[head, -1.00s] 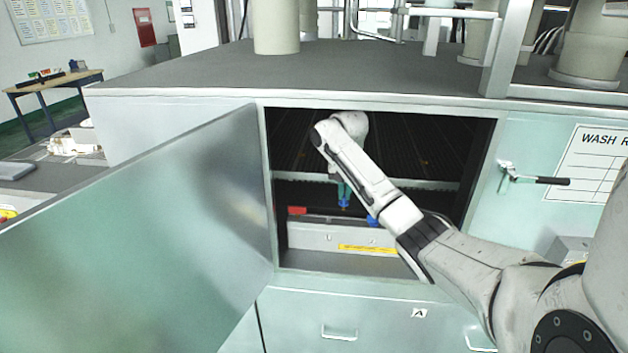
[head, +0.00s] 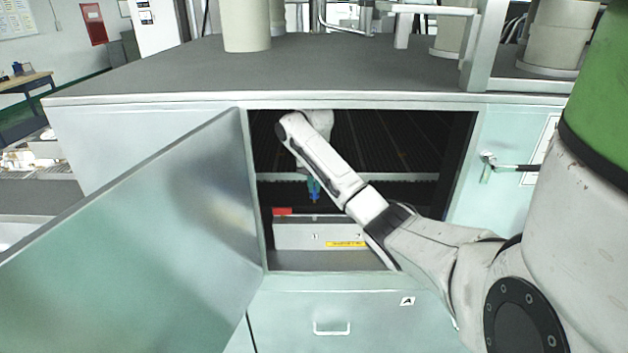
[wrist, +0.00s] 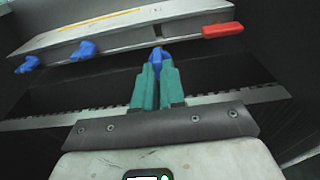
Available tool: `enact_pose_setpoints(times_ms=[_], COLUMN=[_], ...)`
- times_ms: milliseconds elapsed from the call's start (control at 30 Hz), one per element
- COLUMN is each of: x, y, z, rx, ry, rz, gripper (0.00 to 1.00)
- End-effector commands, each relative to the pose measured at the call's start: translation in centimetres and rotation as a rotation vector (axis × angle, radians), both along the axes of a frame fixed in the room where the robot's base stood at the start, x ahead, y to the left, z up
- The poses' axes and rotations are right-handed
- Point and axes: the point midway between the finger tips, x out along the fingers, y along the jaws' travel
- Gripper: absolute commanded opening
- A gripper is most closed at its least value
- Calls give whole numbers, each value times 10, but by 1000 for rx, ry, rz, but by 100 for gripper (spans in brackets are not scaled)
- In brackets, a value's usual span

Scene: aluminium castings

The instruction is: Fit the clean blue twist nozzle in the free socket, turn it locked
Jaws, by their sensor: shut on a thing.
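My gripper (wrist: 157,88) has teal fingers shut on a blue twist nozzle (wrist: 158,57). In the head view the gripper (head: 312,183) is inside the open cabinet, with the blue nozzle (head: 315,197) at its tip, pointing down. The nozzle appears just short of a metal bar (head: 300,235); contact cannot be told. In the wrist view, two other blue nozzles (wrist: 83,50) (wrist: 27,65) sit along the bar to the left, and a red piece (wrist: 222,30) is at its right end.
The cabinet door (head: 150,220) stands open on the left. The opening's right edge (head: 462,160) is beyond my arm. A slotted rail (wrist: 30,123) crosses near the gripper in the wrist view. A yellow label (head: 345,244) is on the bar's front.

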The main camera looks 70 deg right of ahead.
Motion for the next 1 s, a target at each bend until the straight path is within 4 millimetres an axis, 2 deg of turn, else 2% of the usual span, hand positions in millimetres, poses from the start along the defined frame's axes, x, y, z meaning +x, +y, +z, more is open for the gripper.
enact_pose_setpoints(times_ms=[33,500,700,1000], x=[0,0,0,0], y=[0,0,0,0], z=[-8,-48,-56,-58], rx=[2,1,0,-1], ry=[1,-1,0,0], rz=[0,0,1,1], gripper=[0,0,0,0])
